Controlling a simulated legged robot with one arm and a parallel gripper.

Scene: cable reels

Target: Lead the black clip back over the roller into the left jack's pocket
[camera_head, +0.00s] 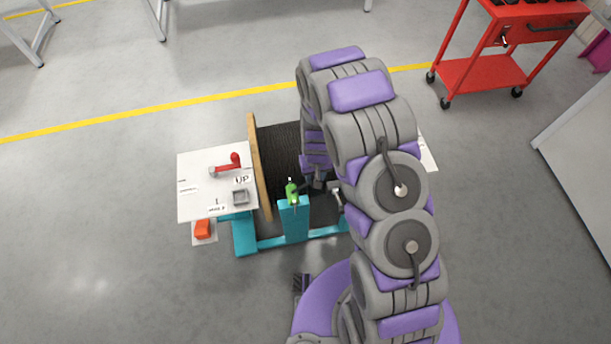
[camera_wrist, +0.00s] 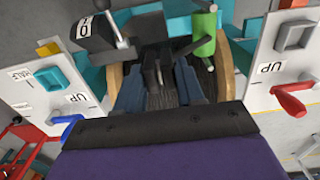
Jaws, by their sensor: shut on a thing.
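My gripper (camera_wrist: 160,80) is shut on a small black piece, which looks like the black clip (camera_wrist: 153,68); its outline merges with the dark fingers. The green roller (camera_head: 292,191) stands on a teal post, and in the wrist view (camera_wrist: 203,38) it is beside the gripper, apart from the clip. In the head view my gripper is mostly hidden by my arm, to the right of the roller. The left jack's white panel (camera_head: 195,170) carries a red lever (camera_head: 228,165) and a grey square pocket (camera_head: 240,197). The wrist view shows this pocket (camera_wrist: 296,36) at right.
The reel has wooden flanges (camera_head: 259,165) and dark windings (camera_head: 280,150), on a teal frame (camera_head: 270,243). A black box with a white label (camera_wrist: 92,34) and silver rod stands near the gripper. The other panel has a blue lever (camera_wrist: 70,125). An orange block (camera_head: 203,229) is below the left panel.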

